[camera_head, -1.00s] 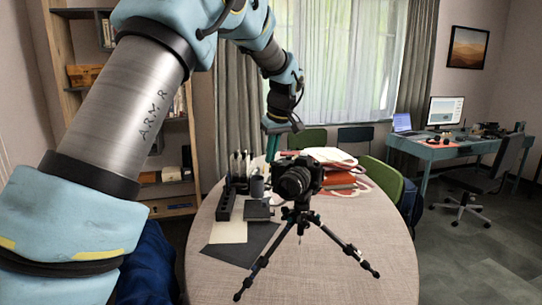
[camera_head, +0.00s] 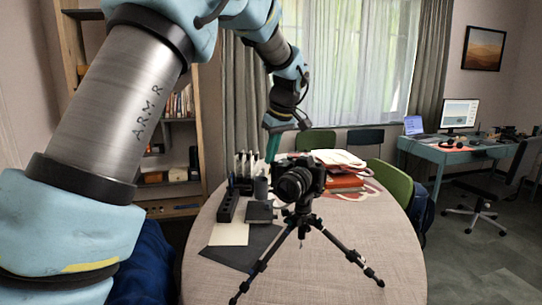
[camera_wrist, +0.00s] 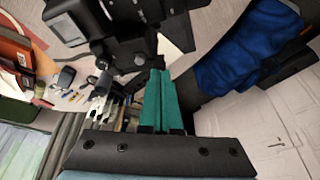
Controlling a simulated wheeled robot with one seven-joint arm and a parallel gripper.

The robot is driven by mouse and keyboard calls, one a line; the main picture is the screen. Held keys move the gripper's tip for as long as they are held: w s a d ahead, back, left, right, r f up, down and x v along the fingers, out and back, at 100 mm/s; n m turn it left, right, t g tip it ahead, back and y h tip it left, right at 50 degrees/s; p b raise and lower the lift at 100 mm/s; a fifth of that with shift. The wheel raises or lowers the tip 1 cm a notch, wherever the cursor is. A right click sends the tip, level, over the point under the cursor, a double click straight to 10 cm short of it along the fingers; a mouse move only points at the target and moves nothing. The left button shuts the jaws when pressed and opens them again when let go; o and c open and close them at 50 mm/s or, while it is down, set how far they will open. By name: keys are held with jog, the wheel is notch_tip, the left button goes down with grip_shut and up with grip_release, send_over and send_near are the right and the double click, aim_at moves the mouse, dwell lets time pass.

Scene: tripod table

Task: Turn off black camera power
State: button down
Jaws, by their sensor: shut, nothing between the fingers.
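The black camera (camera_head: 299,181) sits on a black tripod (camera_head: 304,226) on the round table, its lens toward the head view. In the wrist view the camera (camera_wrist: 120,22) is dark and close, at the top. My gripper (camera_head: 272,148) is behind and a little left of the camera in the head view, pointing down. In the wrist view its teal fingers (camera_wrist: 160,85) are together and empty, with the tips near the camera's lower edge. I cannot tell whether they touch it. The power switch cannot be made out.
The round table (camera_head: 370,225) holds a dark organizer (camera_head: 229,205), a dark mat (camera_head: 240,252) and a stack of books and papers (camera_head: 343,172) behind the camera. Green chairs (camera_head: 393,184) stand behind it. The table's front right is clear apart from tripod legs.

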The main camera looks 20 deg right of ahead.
jog(key=n, duration=0.2)
jog(key=s+n+y+p, duration=0.1)
jog(key=n, duration=0.1)
jog(key=shift+n+g, duration=0.3)
jog(key=shift+n, duration=0.1)
jog(key=shift+w+r, duration=0.1)
jog(key=shift+w, duration=0.05)
dwell(0.3)
jog(key=shift+w+d+p, duration=0.3)
jog(key=shift+w+p, duration=0.35)
notch_tip(320, 180, up, 9)
jog(key=b, duration=0.2)
jog(key=shift+w+a+r, duration=0.15)
jog(key=shift+w+a, duration=0.05)
jog(key=shift+w, duration=0.1)
dwell(0.5)
